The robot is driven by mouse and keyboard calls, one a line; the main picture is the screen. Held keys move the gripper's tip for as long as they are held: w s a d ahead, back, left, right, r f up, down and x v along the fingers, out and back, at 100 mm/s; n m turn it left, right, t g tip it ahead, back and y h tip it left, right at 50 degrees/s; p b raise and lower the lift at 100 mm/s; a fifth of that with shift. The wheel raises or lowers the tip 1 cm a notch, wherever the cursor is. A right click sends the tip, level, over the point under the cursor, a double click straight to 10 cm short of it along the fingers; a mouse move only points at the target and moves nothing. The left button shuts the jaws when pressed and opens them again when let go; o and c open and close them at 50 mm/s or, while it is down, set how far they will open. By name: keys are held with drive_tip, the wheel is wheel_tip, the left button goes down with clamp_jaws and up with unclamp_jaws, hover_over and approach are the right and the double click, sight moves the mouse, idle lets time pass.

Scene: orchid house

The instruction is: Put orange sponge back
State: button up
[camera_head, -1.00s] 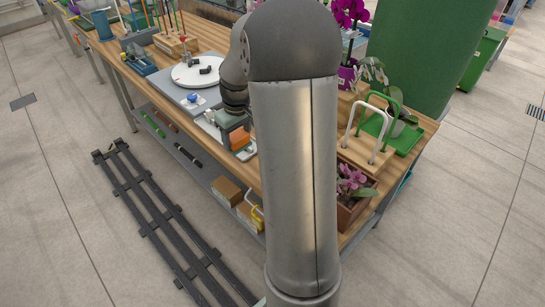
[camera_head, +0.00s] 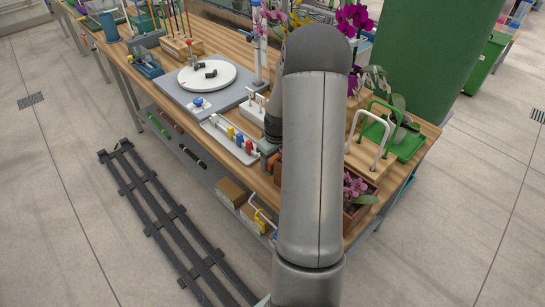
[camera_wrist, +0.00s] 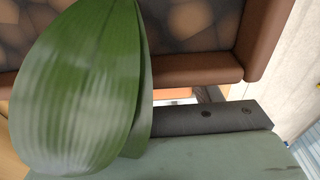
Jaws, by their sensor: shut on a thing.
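My gripper (camera_head: 267,147) is mostly hidden behind my own arm in the head view, at the front edge of the bench, just right of a white tray (camera_head: 228,140). In the wrist view, a grey-green gripper body with a dark finger edge fills the lower right. A thin strip of the orange sponge (camera_wrist: 174,92) shows just beyond it. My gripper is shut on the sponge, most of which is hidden. The tray holds small yellow, blue and red items.
A large green leaf (camera_wrist: 80,90) is very close in the wrist view, covering its left. Behind it is a brown-rimmed planter (camera_wrist: 195,66) of bark. A planter box (camera_head: 358,205) with pink orchids stands right of my arm. A white turntable (camera_head: 207,76) lies further left.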

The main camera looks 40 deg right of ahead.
drive_tip(key=shift+f, duration=0.1)
drive_tip(key=o, duration=0.9)
wheel_tip(320, 180, up, 12)
drive_tip(key=s+b, duration=0.1)
drive_tip(key=s+a+r, duration=0.2)
drive_tip(key=a, duration=0.5)
drive_tip(key=s+a+r, duration=0.2)
drive_tip(key=a, duration=0.6)
drive_tip(key=shift+m+g, duration=0.4)
drive_tip(key=s+a, duration=0.4)
drive_tip(key=s, duration=0.1)
drive_tip(key=s+a, duration=0.9)
drive_tip(key=s, duration=0.1)
drive_tip(key=shift+s+a+r, duration=0.15)
drive_tip(key=shift+s+a, duration=0.15)
drive_tip(key=shift+a, duration=0.05)
